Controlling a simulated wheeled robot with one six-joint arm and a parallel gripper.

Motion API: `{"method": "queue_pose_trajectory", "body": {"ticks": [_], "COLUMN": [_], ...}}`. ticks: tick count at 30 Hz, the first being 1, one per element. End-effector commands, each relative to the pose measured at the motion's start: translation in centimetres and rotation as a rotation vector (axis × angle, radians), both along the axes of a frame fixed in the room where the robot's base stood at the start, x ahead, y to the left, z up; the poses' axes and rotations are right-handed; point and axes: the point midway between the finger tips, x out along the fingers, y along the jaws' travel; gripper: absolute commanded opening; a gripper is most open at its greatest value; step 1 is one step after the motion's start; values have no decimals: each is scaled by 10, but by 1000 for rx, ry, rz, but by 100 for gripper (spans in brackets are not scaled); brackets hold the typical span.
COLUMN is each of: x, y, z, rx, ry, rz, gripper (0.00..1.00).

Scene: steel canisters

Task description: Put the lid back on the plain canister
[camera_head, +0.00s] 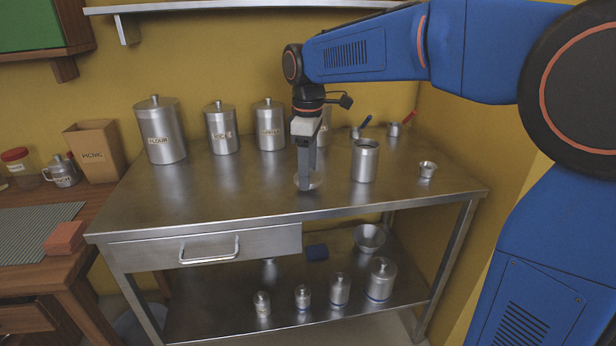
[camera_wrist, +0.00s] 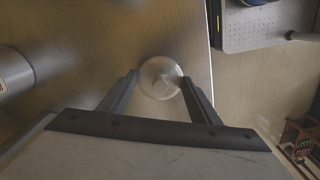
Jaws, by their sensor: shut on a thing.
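The plain canister (camera_head: 365,161) stands upright and open-topped on the steel table, right of my gripper, with no label showing. My gripper (camera_head: 306,186) points down near the table's front edge. It is shut on the round steel lid (camera_head: 316,182), which lies flat at the fingertips. In the wrist view the lid (camera_wrist: 160,88) shows as a bright disc between the two fingertips (camera_wrist: 160,77). The fingers hide its knob in part. I cannot tell whether the lid touches the tabletop or hangs just above it.
Labelled lidded canisters, including FLOUR (camera_head: 161,133), stand along the back; one is partly behind my gripper. A small steel cup (camera_head: 427,170) is right of the plain canister. Scoops with blue and red (camera_head: 408,118) handles lie behind it. The tabletop (camera_head: 230,185) front left is clear.

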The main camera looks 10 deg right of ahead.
Motion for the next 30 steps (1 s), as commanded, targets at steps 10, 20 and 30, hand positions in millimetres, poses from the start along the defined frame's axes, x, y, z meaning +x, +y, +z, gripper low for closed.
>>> {"method": "queue_pose_trajectory", "body": {"ticks": [10, 20, 30], "x": [0, 8, 32], "y": [0, -20, -107], "z": [62, 94, 132], "rx": [1, 1, 1], "ry": [-3, -1, 0], "rz": [0, -36, -179], "gripper": [35, 35, 35]}}
